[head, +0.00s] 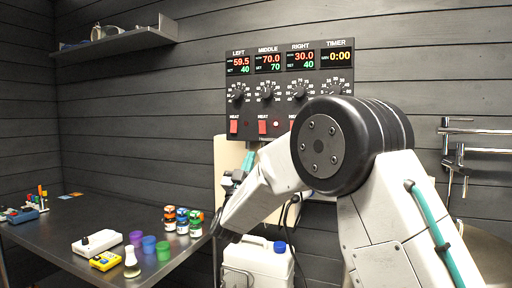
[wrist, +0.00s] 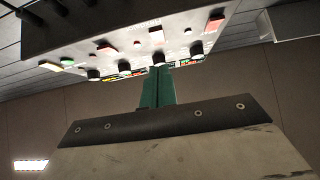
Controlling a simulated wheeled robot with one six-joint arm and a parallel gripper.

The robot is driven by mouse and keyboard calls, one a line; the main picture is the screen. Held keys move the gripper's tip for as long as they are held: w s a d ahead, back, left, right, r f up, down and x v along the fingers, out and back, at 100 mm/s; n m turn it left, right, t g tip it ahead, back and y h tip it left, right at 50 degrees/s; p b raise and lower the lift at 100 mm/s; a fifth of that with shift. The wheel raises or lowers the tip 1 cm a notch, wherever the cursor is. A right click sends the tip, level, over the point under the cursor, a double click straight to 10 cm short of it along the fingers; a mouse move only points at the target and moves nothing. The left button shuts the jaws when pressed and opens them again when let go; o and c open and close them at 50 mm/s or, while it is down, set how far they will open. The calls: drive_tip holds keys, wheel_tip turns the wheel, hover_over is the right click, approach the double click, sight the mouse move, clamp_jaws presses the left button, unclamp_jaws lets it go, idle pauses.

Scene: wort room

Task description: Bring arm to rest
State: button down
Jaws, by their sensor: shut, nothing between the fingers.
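My arm is raised and bent in the right half of the head view, its white links and large dark joint in front of the wall. My gripper (head: 240,172) is small and partly hidden there, in front of a pale board and below the control panel (head: 290,90). In the wrist view the teal fingers of my gripper (wrist: 157,72) are together, with nothing between them. The control panel (wrist: 130,30) lies beyond the fingertips in that view, with its knobs and red switches. I cannot tell the exact gap between fingertips and panel.
A dark table (head: 80,225) at left holds colored cups, a small flask (head: 131,262), a white device (head: 97,243), a yellow meter (head: 105,261) and several small jars (head: 182,221). A white canister (head: 258,262) stands below my arm. A shelf (head: 120,40) hangs upper left. Metal pipes (head: 455,150) are at right.

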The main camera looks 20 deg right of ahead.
drive_tip(key=w+a+f+n+y, duration=0.2)
drive_tip(key=f+n+y, duration=0.1)
drive_tip(key=f+y, duration=0.3)
drive_tip(key=w+a+f+n+y, duration=0.3)
drive_tip(key=f+y, duration=0.3)
drive_tip(key=s+a+f+n+g+y, duration=0.2)
drive_tip(key=s+f+n+g+y, duration=0.1)
drive_tip(key=s+f+g+y, duration=0.45)
drive_tip(key=s+d+g+h, duration=0.1)
drive_tip(key=s+d+g, duration=0.3)
drive_tip(key=s, duration=1.1)
drive_tip(key=s+d+m+g+h, duration=0.1)
drive_tip(key=s+d+g, duration=0.4)
drive_tip(key=s, duration=1.1)
drive_tip(key=s+d+g+h, duration=0.1)
drive_tip(key=s+d+g, duration=0.3)
drive_tip(key=s, duration=1.1)
drive_tip(key=shift+s+d+r+m, duration=0.25)
drive_tip(key=shift+d+m, duration=0.05)
drive_tip(key=shift+d, duration=0.65)
drive_tip(key=shift+h, duration=0.25)
